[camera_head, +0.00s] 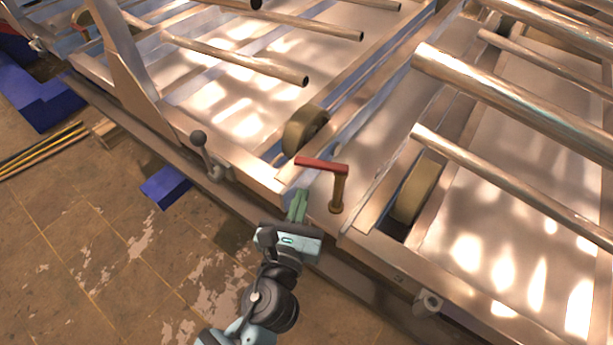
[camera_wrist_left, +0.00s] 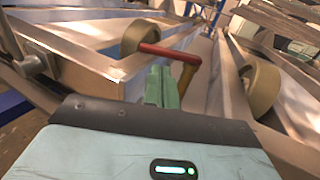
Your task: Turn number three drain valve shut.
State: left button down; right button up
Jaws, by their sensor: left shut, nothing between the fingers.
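The drain valve has a red lever handle (camera_head: 322,164) on a brown upright stem (camera_head: 337,192), standing on the metal frame. The red handle also shows in the left wrist view (camera_wrist_left: 168,51), pointing left from the top of the stem (camera_wrist_left: 187,72). I see no number on it. My left gripper (camera_head: 300,194) is shut and empty, its green fingers just below and left of the red handle in the head view. In the left wrist view the fingers (camera_wrist_left: 161,85) stand just under the handle; I cannot tell whether they touch it. My right gripper is in neither view.
Tan rollers (camera_head: 416,190) and several metal tubes (camera_head: 500,95) lie beyond the valve. A blue block (camera_head: 165,186) rests on the floor. The tiled floor (camera_head: 100,270) at lower left is clear.

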aim_at(306, 166)
pick_arm(q)
jog(key=x, duration=0.4)
jog(key=shift+w, duration=0.1)
jog(key=shift+b+x, duration=0.3)
jog(key=shift+x, duration=0.5)
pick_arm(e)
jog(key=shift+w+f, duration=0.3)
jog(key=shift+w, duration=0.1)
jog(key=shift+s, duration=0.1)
pick_arm(q)
jog(key=shift+w+a+r+p, duration=0.1)
jog(key=shift+w+r+p, duration=0.05)
jog(key=shift+w+p, duration=0.3)
jog(key=shift+w, duration=0.3)
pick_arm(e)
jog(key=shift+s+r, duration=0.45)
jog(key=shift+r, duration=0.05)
pick_arm(q)
jog(key=shift+a+f, duration=0.15)
jog(key=shift+f, duration=0.05)
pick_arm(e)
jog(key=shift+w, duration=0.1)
